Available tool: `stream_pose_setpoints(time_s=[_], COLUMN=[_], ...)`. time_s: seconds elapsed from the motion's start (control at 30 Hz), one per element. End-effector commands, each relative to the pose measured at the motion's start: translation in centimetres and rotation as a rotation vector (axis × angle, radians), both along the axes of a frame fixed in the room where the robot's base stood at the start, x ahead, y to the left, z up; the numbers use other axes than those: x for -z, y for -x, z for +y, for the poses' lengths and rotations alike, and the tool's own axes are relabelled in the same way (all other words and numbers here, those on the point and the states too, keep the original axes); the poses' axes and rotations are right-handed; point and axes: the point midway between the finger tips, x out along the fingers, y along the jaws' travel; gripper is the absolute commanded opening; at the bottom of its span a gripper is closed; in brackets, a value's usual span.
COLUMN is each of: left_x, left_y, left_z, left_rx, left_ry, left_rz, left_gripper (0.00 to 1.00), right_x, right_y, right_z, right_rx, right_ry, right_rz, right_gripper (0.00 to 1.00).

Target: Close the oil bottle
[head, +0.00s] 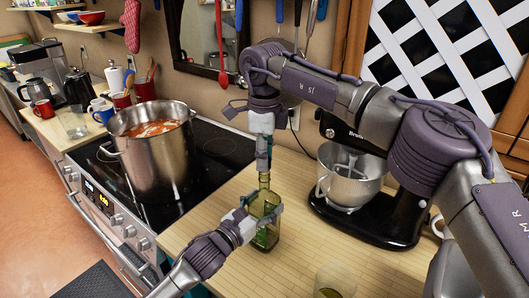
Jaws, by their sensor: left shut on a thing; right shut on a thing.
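The oil bottle (265,237), greenish glass with a narrow neck, stands upright on the wooden counter in the head view. My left gripper (257,216), the lower one, is shut around the bottle's body from the left and front. My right gripper (263,157) points down directly above the bottle, its fingertips at the top of the neck. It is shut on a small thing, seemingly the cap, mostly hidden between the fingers. I cannot tell whether the cap touches the bottle's mouth.
A large steel pot (155,160) with red soup stands on the black stove (213,165) at left. A black stand mixer (362,215) with a steel bowl is right of the bottle. A pale cup or jar (336,280) stands at the counter's front. Utensils hang on the wall behind.

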Motion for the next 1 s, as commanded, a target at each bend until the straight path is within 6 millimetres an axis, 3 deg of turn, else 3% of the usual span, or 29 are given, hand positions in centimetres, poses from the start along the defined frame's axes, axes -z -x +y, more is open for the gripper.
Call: stream_pose_setpoints(time_s=[0.47, 1.0], left_x=[0.0, 0.0], left_y=[0.0, 0.0], left_z=[0.0, 0.0], left_rx=[0.000, 0.000], left_ry=[0.000, 0.000], left_rz=[0.000, 0.000], left_gripper=[0.13, 0.13], right_x=[0.0, 1.8], right_y=[0.0, 0.0], right_z=[0.0, 0.0], right_rx=[0.001, 0.003], right_ry=[-0.001, -0.001], right_rz=[-0.001, 0.000], right_gripper=[0.19, 0.19])
